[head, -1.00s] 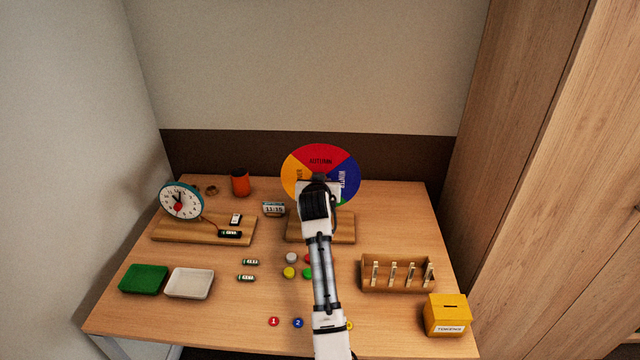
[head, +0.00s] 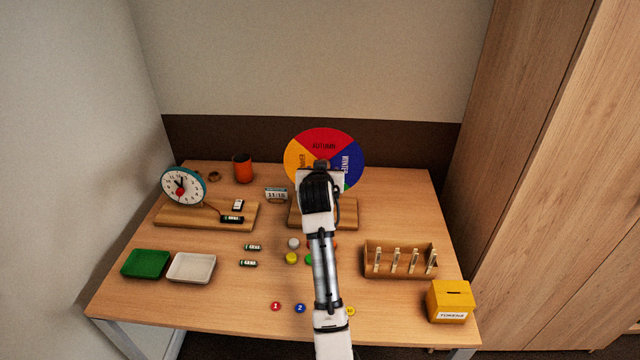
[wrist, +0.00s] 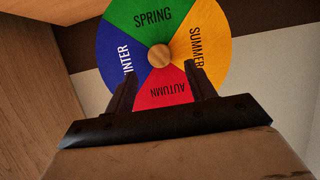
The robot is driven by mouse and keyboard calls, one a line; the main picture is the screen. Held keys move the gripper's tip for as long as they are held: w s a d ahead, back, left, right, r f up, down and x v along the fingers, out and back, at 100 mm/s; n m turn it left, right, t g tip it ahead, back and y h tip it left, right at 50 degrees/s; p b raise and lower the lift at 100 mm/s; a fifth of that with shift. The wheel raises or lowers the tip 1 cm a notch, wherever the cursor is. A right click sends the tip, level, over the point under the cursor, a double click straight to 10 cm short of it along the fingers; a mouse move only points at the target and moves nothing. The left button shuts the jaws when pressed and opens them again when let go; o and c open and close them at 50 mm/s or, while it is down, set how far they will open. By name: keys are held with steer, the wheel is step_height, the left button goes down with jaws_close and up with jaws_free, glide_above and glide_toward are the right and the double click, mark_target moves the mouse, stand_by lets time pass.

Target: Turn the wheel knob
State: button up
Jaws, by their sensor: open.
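The season wheel (head: 325,143) stands upright on a wooden base (head: 347,214) at the back of the table. It has red AUTUMN, blue WINTER, yellow SUMMER and green SPRING sectors. In the head view AUTUMN is on top, and my arm hides the lower part. In the wrist view the wheel (wrist: 150,20) shows a round wooden knob (wrist: 159,56) at its centre. My gripper (wrist: 158,80) is open in front of the wheel, its fingers apart on either side below the knob in the picture. It holds nothing. In the head view my arm covers the fingers.
A clock (head: 184,187) on a board stands left, with an orange cup (head: 243,168) behind. A small display (head: 276,195) sits just left of the wheel base. A peg rack (head: 400,274) and yellow box (head: 450,301) are at right. Coloured discs lie under my arm.

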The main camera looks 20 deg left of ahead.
steer(key=b+v, duration=0.2)
steer(key=v, duration=0.7)
steer(key=shift+s, duration=0.15)
